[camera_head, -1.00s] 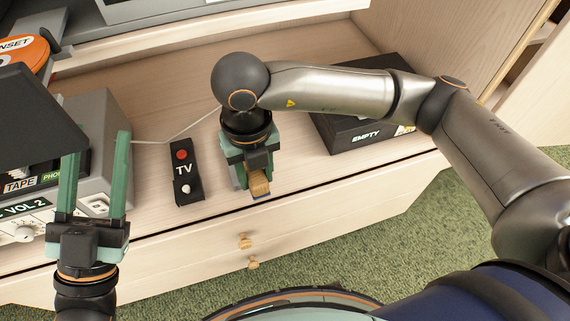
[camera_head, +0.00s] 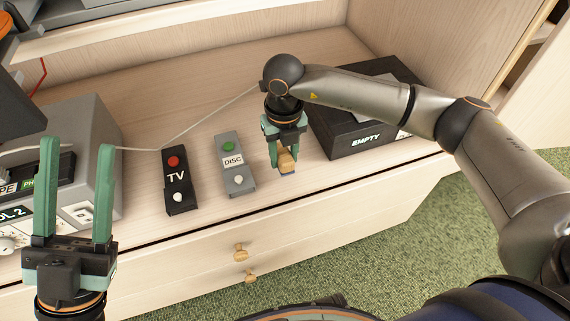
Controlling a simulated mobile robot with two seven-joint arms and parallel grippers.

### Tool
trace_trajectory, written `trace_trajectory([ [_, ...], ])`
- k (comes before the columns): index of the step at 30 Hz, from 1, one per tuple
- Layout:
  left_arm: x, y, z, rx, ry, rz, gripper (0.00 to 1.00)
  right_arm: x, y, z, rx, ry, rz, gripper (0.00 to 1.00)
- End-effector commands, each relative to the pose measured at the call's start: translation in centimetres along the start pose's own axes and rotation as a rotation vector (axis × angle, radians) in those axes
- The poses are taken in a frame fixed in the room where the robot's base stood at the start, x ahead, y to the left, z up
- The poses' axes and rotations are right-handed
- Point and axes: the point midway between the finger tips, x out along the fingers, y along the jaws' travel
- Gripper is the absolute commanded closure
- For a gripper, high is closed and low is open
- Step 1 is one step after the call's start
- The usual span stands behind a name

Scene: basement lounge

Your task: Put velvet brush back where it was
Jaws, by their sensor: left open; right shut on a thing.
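The velvet brush (camera_head: 287,161) shows as a small light wooden block in my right gripper. My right gripper (camera_head: 286,156) points down and is shut on it, just right of the grey DISC remote and left of the black EMPTY box. Most of the brush is hidden by the fingers, and I cannot tell whether it touches the shelf. My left gripper (camera_head: 76,150) is open and empty, fingers upward, at the left in front of the grey box.
The grey DISC remote (camera_head: 235,178) and black TV remote (camera_head: 176,190) lie on the wooden shelf (camera_head: 215,110). The black EMPTY box (camera_head: 350,137) stands at the right. A grey box (camera_head: 97,130) stands at the left. A pale cable (camera_head: 190,131) crosses the shelf.

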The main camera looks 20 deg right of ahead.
Motion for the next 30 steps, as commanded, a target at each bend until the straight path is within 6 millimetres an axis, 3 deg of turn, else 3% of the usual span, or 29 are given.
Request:
trace_trajectory([
  [6,-1.1,0.5,1.1,-0.022,-0.003,-0.004,0.50,3.5,-0.4,0.2,0.001,0.004,-0.001,1.00],
  [19,-1.2,0.9,1.2,-0.034,-0.004,0.003,0.50,4.1,-0.4,0.3,0.001,0.001,-0.001,1.00],
  [20,-1.1,0.8,1.2,-0.034,-0.004,0.003,0.50,4.0,-0.4,0.3,0.001,0.001,-0.001,0.56],
  [27,-1.1,0.8,1.2,-0.033,-0.005,0.004,0.50,4.0,-0.4,0.3,0.001,0.001,-0.001,0.29],
  [30,-1.1,0.8,1.2,-0.032,-0.005,0.003,0.50,4.0,-0.4,0.2,0.001,0.001,-0.001,0.28],
])
